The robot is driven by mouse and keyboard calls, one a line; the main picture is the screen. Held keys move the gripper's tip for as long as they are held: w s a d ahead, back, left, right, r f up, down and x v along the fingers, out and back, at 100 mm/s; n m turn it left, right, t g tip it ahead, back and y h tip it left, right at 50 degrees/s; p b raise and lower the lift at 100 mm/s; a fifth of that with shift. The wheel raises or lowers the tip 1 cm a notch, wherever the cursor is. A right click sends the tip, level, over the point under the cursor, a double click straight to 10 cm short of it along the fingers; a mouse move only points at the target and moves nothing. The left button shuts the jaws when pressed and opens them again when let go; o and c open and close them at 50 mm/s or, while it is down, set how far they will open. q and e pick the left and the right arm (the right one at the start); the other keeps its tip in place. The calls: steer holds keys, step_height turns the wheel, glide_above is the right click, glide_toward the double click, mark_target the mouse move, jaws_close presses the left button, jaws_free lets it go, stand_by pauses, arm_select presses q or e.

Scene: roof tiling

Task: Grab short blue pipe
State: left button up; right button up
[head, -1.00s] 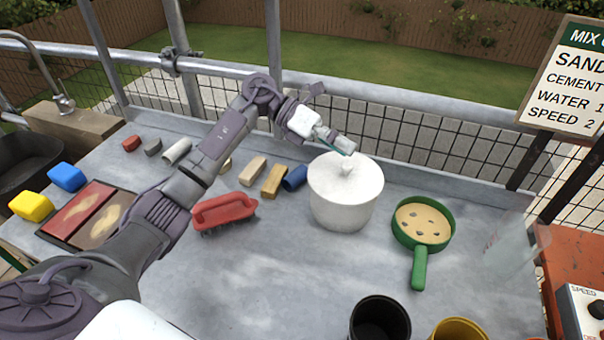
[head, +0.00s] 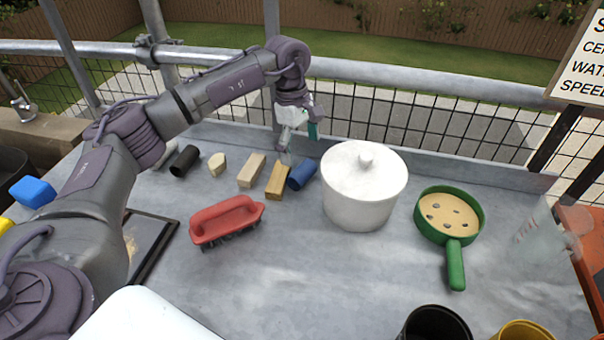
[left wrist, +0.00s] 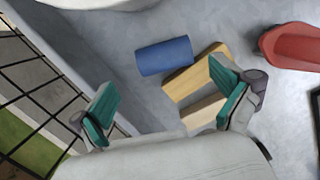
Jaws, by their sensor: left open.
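The short blue pipe (head: 302,174) lies on the grey table beside a tan wooden block, left of the white lidded pot. In the left wrist view the blue pipe (left wrist: 164,56) lies ahead of the fingers, between their lines. My left gripper (head: 299,139) is above and behind the pipe, near the back edge of the table, pointing down. It is open and empty; its teal finger pads (left wrist: 168,100) are wide apart in the left wrist view. It does not touch the pipe. My right gripper is not in view.
Wooden blocks (head: 251,171) lie left of the pipe, with a black pipe (head: 184,161) farther left. The white pot (head: 364,190) stands close on the right. A red brush (head: 226,220) lies in front. A raised ledge and mesh railing (head: 400,123) border the back.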

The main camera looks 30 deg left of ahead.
mark_target(302, 168)
arm_select(q)
steer(key=shift+s+d+f+p, duration=0.1)
steer(key=shift+d+f, duration=0.05)
steer(key=shift+f, duration=0.8)
steer(key=shift+s+d+f+p, duration=0.1)
steer(key=shift+f+p, duration=0.05)
steer(key=shift+f, duration=0.85)
steer(key=shift+s+d+f+p, duration=0.1)
steer(key=shift+d+f, duration=0.05)
steer(key=shift+f, duration=0.8)
steer(key=c, duration=0.9)
